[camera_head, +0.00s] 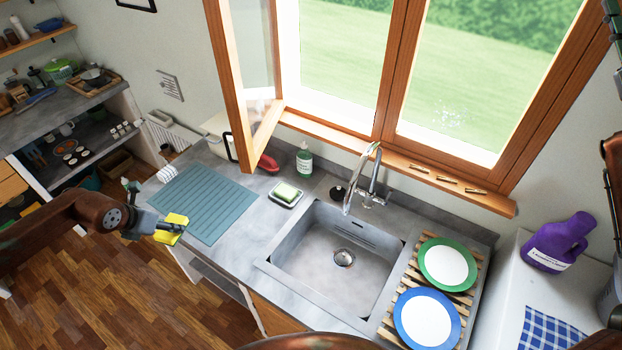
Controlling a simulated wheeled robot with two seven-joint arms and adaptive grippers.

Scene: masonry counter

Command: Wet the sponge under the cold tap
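My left gripper (171,229) reaches in from the left and is shut on a yellow sponge (176,219). It holds the sponge at the front left of the counter, near the teal ribbed drying mat. The sink (318,262) is sunk in the counter well to the right of the gripper, and its basin looks empty around the drain. The chrome tap (375,178) stands behind the sink, its curved spout over the basin's back edge. I see no water stream. The cold handle cannot be told from the hot one. My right gripper is not in view.
The drying mat (203,203), a soap dish (287,202) with a pale green block, and a green soap bottle (304,160) lie left of the sink. A green-rimmed plate (447,263) and a blue-rimmed plate (427,318) rest on a wooden rack at right. An open window casement overhangs the back.

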